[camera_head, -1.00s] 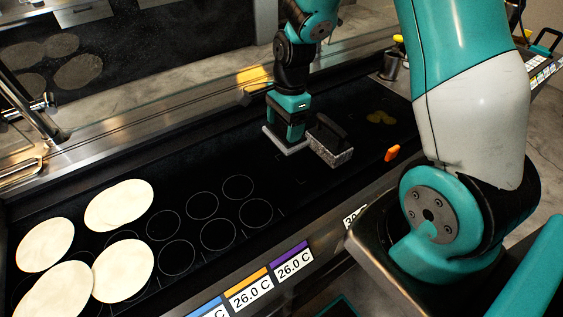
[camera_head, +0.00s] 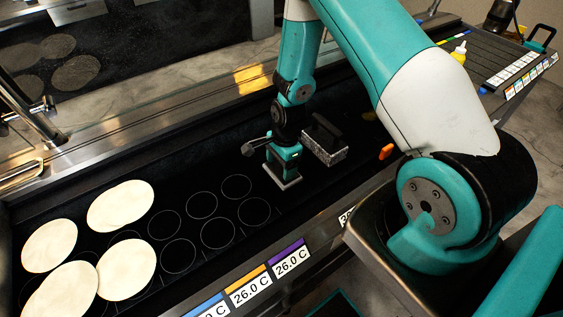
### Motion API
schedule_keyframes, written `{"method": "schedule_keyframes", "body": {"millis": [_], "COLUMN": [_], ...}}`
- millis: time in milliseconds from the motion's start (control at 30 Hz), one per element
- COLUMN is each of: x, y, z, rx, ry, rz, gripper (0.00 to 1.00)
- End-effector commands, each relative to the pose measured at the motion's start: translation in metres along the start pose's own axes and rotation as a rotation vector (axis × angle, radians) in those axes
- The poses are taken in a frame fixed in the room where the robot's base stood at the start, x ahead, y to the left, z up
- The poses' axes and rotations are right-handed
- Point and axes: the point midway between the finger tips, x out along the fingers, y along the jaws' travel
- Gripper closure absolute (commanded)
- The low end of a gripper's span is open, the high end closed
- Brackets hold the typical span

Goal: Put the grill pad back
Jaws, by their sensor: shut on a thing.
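The grill pad (camera_head: 325,150) is a dark block with a grey speckled side and a black handle-like part on top. It is over the right half of the black griddle (camera_head: 215,165). My gripper (camera_head: 283,178) is at the pad's left side, pointing down, and is shut on it. The fingers' contact with the pad is hard to make out. I cannot tell whether the pad touches the griddle or is slightly above it.
Several pale tortillas (camera_head: 121,205) lie on the griddle's left end. Empty marked circles (camera_head: 218,232) are between them and my gripper. An orange piece (camera_head: 386,151) is at the front edge. A yellow bottle (camera_head: 459,52) stands at the back right. A metal ledge (camera_head: 190,108) runs behind.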

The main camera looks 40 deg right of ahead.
Motion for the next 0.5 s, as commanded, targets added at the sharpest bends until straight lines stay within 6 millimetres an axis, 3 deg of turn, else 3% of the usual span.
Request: {"method": "schedule_keyframes", "body": {"millis": [200,233,300,333,500], "x": [0.0042,0.0041,0.0031,0.0031,0.0032], "y": [0.0002,0.0001,0.0002,0.0003,0.0005], "z": [-0.0005,-0.0005,-0.0003,-0.0003,-0.0004], "rx": [0.0,0.0,0.0,0.0,0.0], "ry": [0.0,0.0,0.0,0.0,0.0], "rz": [0.001,0.001,0.001,0.001,0.002], "gripper": [0.67,0.24,0.08,0.01,0.01]}}
